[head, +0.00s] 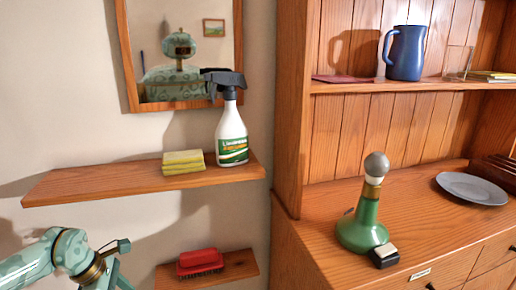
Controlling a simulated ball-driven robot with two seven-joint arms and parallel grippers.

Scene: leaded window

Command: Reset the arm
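My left arm (66,250) comes in at the lower left corner, in pale teal with a brass-coloured joint. Its wrist end bends down and is cut off by the bottom edge, below and left of the long shelf. The fingers of my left gripper are out of the picture, so whether they hold anything does not show. My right arm and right gripper do not show.
A wall shelf (90,184) bears a yellow sponge (183,162) and a spray bottle (232,135). A red brush (199,261) lies on a lower shelf (238,266). The hutch holds a blue jug (405,53), a green bottle (362,228) and a grey plate (472,188).

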